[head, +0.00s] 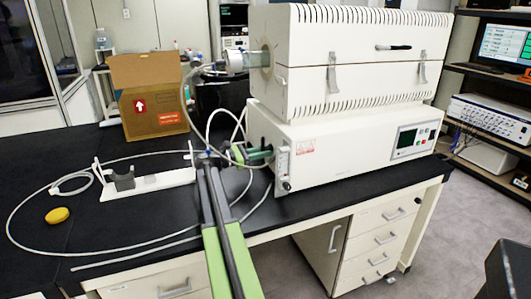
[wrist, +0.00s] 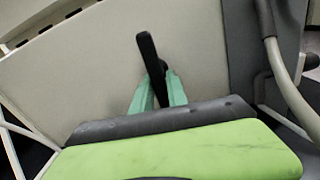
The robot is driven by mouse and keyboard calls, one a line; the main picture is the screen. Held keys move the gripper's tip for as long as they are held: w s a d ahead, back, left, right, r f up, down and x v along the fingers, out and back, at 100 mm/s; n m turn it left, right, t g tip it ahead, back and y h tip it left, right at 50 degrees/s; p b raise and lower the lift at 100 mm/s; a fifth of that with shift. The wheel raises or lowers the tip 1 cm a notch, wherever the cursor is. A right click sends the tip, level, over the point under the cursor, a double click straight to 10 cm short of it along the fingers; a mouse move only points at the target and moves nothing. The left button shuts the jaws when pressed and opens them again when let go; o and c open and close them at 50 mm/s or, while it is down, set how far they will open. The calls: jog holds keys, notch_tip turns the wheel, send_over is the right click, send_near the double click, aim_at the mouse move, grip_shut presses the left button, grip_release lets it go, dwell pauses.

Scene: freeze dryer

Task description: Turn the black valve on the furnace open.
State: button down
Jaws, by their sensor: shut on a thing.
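The furnace (head: 345,140) is a white two-part unit on the black bench in the head view. Its pale side panel (wrist: 195,40) fills much of the wrist view. The black valve (wrist: 149,58) is a long dark handle standing up and tilted slightly left against that panel. My gripper (wrist: 160,82) has green fingers that converge on the lower part of the handle and are shut on it. In the head view my gripper (head: 266,153) reaches the left side of the furnace's lower body, and the valve cannot be made out there.
A white stand (head: 150,184) with a grey cradle, a yellow object (head: 57,215) and loose tubing lie on the bench to the left. A cardboard box (head: 148,95) stands behind. Tubes hang close to my gripper. A grey hose (wrist: 285,75) runs down the right of the wrist view.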

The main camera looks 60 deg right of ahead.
jog(key=m, duration=0.4)
jog(key=shift+w, duration=0.2)
jog(key=m, duration=0.4)
jog(key=shift+w+r+m, duration=0.15)
jog(key=shift+m, duration=0.25)
jog(key=m, duration=0.3)
jog(key=m+p, duration=0.1)
jog(key=shift+w+d+r+m, duration=0.1)
jog(key=shift+r+m, duration=0.15)
jog(key=shift+m, duration=0.05)
jog(key=shift+r+m, duration=0.15)
jog(key=shift+m, duration=1.65)
jog(key=c, duration=1.4)
grip_release()
jog(key=shift+d, duration=0.1)
jog(key=shift+o, duration=0.2)
jog(key=shift+r, duration=0.1)
